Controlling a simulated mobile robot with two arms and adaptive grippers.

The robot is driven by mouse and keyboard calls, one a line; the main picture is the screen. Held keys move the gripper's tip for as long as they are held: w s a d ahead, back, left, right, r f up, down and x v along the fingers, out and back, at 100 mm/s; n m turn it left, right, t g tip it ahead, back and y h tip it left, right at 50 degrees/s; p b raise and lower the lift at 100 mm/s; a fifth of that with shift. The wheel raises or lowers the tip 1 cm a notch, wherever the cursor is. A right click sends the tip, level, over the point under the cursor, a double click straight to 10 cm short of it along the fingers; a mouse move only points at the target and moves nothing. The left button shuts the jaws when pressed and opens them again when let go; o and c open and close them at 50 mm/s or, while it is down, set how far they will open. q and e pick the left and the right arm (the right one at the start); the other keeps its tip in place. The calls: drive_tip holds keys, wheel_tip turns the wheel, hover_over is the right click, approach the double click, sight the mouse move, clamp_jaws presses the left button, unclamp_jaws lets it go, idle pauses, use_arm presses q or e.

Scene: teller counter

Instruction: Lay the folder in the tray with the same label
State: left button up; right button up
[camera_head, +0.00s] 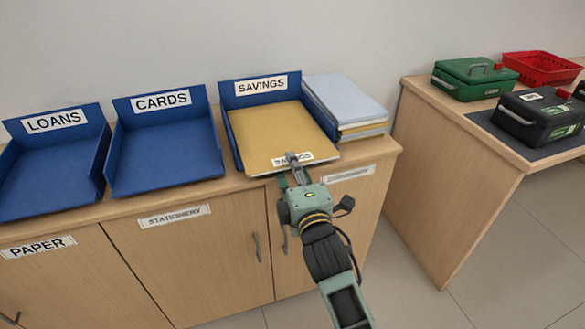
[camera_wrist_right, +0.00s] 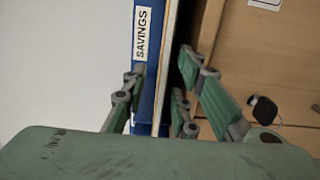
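The yellow folder (camera_head: 275,130) lies in the blue SAVINGS tray (camera_head: 232,98), its SAVINGS label at the front edge, partly covered by my right gripper. The label on the tray's back wall (camera_head: 261,85) also reads SAVINGS. My right gripper (camera_head: 292,162) is at the folder's front edge. In the right wrist view its fingers (camera_wrist_right: 165,75) stand apart, one on each side of the folder's thin edge (camera_wrist_right: 171,60), with gaps visible; it looks open. The LOANS tray (camera_head: 50,165) and CARDS tray (camera_head: 165,150) are empty. My left gripper is out of view.
A stack of folders or papers (camera_head: 345,100) lies right of the SAVINGS tray. The trays stand on a wooden cabinet (camera_head: 190,250) against the wall. On a desk at right are a green box (camera_head: 475,78), a black box (camera_head: 535,115) and a red basket (camera_head: 540,68).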

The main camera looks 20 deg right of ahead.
drive_tip(key=s, duration=1.2)
drive_tip(key=shift+a+f, duration=0.2)
drive_tip(key=shift+a, duration=0.05)
